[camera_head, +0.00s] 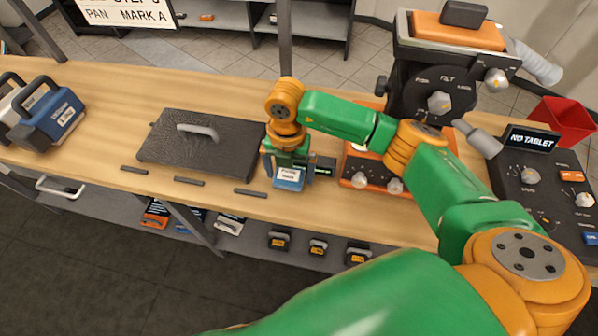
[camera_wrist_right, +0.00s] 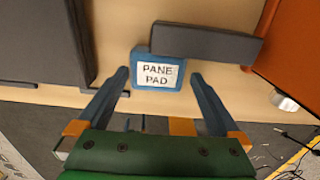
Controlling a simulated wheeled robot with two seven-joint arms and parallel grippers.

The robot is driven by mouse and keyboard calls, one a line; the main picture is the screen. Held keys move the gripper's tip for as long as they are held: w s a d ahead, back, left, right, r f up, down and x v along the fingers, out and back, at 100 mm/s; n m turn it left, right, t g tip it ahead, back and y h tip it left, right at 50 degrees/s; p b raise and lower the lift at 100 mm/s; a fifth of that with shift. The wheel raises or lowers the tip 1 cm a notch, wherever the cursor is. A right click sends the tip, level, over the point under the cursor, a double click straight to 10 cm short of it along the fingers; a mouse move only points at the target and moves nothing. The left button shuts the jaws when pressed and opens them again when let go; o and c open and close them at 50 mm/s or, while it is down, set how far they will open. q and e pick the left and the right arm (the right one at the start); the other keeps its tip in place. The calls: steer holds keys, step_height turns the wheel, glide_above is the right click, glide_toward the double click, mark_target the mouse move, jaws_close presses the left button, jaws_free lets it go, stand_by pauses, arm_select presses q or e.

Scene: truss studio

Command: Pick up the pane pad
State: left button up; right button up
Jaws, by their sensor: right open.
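The pane pad (camera_head: 289,178) is a blue block with a white label, near the front edge of the wooden bench. In the right wrist view the label on the pane pad (camera_wrist_right: 158,74) reads "PANE PAD". My right gripper (camera_head: 287,164) is above it, pointing down. In the wrist view the right gripper (camera_wrist_right: 160,80) is open, with one finger on each side of the pad and gaps showing beside it. Part of the pad is hidden behind the gripper in the head view. My left gripper is not in view.
A dark grey bar (camera_wrist_right: 208,43) lies against the pad's far side. A black panel with a handle (camera_head: 205,155) lies left of the pad; an orange unit with knobs (camera_head: 356,182) stands close on the right. Thin dark strips (camera_head: 189,181) lie along the front edge.

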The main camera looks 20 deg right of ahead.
steer(key=shift+w+d+f, duration=0.1)
steer(key=shift+d+f, duration=0.05)
steer(key=shift+f, duration=0.25)
steer(key=shift+w+d+f, duration=0.1)
steer(key=shift+f, duration=0.3)
steer(key=shift+w+d, duration=0.1)
steer(key=shift+w, duration=0.15)
steer(key=shift+a, duration=0.2)
steer(key=shift+s+a+r, duration=0.15)
steer(key=shift+s+a, duration=0.05)
steer(key=shift+a, duration=0.05)
steer(key=shift+c, duration=1)
steer(key=shift+a, duration=0.15)
steer(key=c, duration=0.7)
steer(key=shift+d, duration=0.2)
steer(key=shift+c, duration=0.8)
